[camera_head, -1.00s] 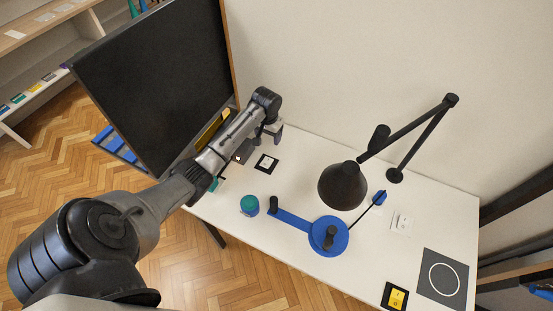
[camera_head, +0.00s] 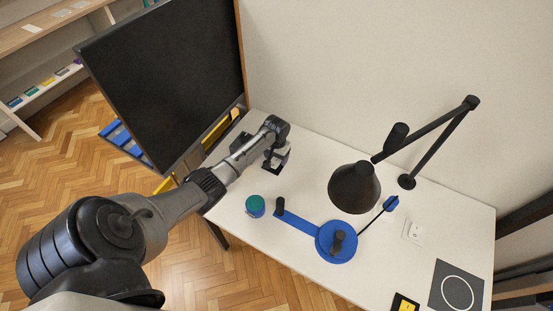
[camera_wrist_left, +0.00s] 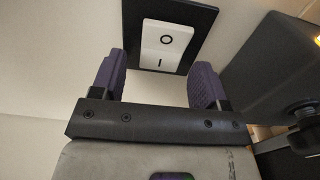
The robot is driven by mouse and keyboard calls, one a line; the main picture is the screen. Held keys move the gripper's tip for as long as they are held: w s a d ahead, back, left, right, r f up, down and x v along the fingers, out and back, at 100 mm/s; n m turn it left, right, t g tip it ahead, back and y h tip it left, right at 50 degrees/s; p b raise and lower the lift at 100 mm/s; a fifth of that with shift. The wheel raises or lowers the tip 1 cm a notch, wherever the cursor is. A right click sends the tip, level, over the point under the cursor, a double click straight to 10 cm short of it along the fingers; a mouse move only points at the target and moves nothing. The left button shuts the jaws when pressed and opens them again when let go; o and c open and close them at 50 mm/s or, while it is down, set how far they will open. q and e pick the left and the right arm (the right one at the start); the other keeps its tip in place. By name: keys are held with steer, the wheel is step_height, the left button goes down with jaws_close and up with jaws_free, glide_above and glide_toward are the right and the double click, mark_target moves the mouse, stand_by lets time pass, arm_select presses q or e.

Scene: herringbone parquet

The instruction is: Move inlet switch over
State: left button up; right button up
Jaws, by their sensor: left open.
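A white rocker switch on a black plate (camera_head: 271,170) lies on the table near its back left, partly hidden behind my left gripper (camera_head: 280,156). In the left wrist view the white rocker (camera_wrist_left: 164,46) shows a circle mark and a bar mark on its black plate (camera_wrist_left: 204,23). My left gripper (camera_wrist_left: 158,80) is open, with its two dark purple fingers apart on either side of the rocker's line. Nothing is between the fingertips except the view of the plate; contact cannot be told. My right gripper is not in view.
A yellow switch (camera_head: 405,304) on a black plate and a white switch (camera_head: 414,231) are at the right. A black lamp (camera_head: 354,187), a blue lever device (camera_head: 324,241) and a teal-topped blue cup (camera_head: 255,206) stand mid-table. A large black panel (camera_head: 165,75) rises at the left.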

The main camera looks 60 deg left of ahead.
arm_select(q)
steer(key=shift+f, duration=0.3)
steer(key=c, duration=0.9)
steer(key=p, duration=0.2)
steer(key=t+p, duration=0.1)
steer(key=p, duration=0.1)
steer(key=shift+s+d+r+y, duration=0.15)
steer(key=shift+s+r+y, duration=0.1)
steer(key=shift+r+y, duration=0.15)
steer(key=shift+f+t+p, duration=0.15)
steer(key=shift+t+p, duration=0.45)
steer(key=shift+p, duration=0.05)
steer(key=shift+f+y, duration=0.1)
steer(key=shift+y, duration=0.2)
steer(key=o, duration=0.9)
